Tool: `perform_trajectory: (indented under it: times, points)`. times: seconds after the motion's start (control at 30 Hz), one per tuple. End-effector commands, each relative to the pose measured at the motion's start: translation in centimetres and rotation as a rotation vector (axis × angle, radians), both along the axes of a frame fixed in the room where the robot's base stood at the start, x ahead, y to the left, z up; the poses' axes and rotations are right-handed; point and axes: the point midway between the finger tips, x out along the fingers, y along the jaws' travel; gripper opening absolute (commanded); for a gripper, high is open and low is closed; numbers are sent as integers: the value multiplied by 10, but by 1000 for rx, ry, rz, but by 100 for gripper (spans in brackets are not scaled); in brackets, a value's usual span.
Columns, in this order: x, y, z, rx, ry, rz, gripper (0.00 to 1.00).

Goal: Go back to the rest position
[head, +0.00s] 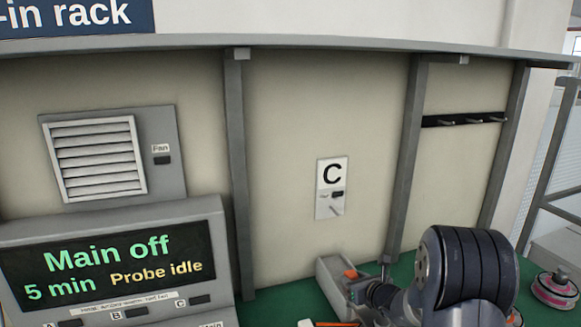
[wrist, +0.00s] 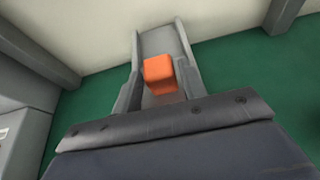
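My gripper (wrist: 160,85) is at the grey tray-like holder (wrist: 158,38), which stands on the green surface by the back wall. Two grey finger-like parts flank an orange block (wrist: 160,74) in the wrist view. I cannot tell whether they touch it or only stand beside it. The holder (head: 331,277) and a bit of orange (head: 351,273) also show in the head view. There, my arm hides most of the gripper at the bottom right.
A console with a screen (head: 115,265) reading "Main off" stands at left, below a fan vent (head: 97,158). A panel marked C (head: 331,188) is on the wall. A black hook rail (head: 463,120) hangs at right. A pink-banded round object (head: 554,289) sits at far right.

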Motion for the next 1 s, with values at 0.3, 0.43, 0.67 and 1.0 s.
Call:
perform_trajectory:
  times: [0.3, 0.43, 0.67, 1.0]
  points:
    - [30, 10, -8, 0, 0, 2, 40]
    - [33, 11, -9, -1, 0, 1, 40]
    - [34, 11, -10, -1, 0, 1, 40]
    - [27, 9, -12, 0, -1, 0, 40]
